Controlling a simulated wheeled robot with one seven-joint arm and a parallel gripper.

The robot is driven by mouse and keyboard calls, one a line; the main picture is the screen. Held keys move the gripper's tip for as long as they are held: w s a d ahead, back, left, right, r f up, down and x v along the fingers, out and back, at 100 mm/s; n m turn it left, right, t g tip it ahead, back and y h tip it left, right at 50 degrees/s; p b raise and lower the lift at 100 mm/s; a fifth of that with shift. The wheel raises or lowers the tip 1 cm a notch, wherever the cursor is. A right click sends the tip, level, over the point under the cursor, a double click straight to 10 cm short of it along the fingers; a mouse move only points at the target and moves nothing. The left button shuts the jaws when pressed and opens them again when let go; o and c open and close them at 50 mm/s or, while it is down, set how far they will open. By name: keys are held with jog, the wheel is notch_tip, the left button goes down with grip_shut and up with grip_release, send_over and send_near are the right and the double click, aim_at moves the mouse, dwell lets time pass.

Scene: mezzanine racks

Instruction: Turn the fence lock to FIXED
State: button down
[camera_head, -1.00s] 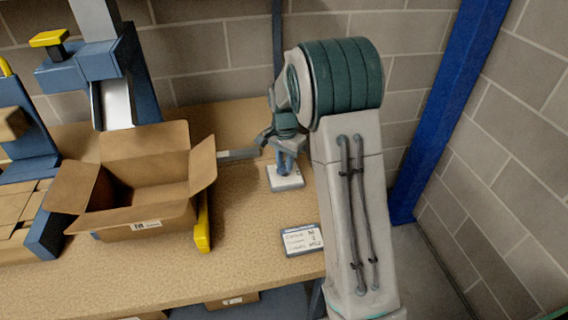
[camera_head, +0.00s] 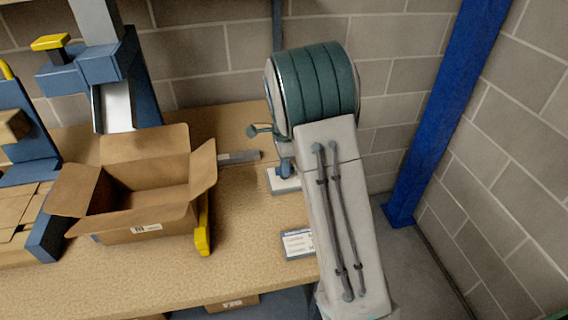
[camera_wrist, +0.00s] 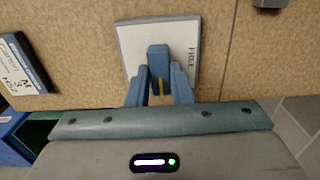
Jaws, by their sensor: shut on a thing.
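The fence lock shows in the wrist view as a blue knob (camera_wrist: 158,55) on a pale square plate (camera_wrist: 131,38). The word FREE is printed along the plate's right edge; no other word on it can be read. A small yellow mark shows below the knob, between the fingers. My gripper (camera_wrist: 159,78) has its two blue fingers shut on the knob, one on each side. In the head view, the plate (camera_head: 283,183) sits on the bench, and my arm hides most of the lock and gripper.
An open cardboard box (camera_head: 150,215) stands left on the wooden bench (camera_head: 240,270). A grey bar (camera_head: 238,157) lies between the box and the lock. A label card (camera_head: 298,243) lies near the front edge, also in the wrist view (camera_wrist: 22,65). A blue post (camera_head: 435,110) stands right.

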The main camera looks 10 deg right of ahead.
dwell(0.5)
jog(key=c, duration=1.3)
grip_release()
notch_tip(320, 180, up, 14)
jog(key=shift+f+b, duration=0.1)
jog(key=shift+b, duration=0.35)
jog(key=s+n+t, duration=0.1)
jog(key=s+n, duration=0.5)
jog(key=s, duration=0.3)
jog(key=s+f+n+t, duration=0.1)
jog(key=s+n, duration=0.5)
jog(key=s, duration=0.4)
jog(key=s+n+t, duration=0.1)
jog(key=s+n, duration=0.5)
jog(key=s, duration=0.3)
jog(key=shift+s+a+f, duration=0.1)
jog(key=shift+s+f, duration=0.15)
jog(key=shift+f, duration=0.05)
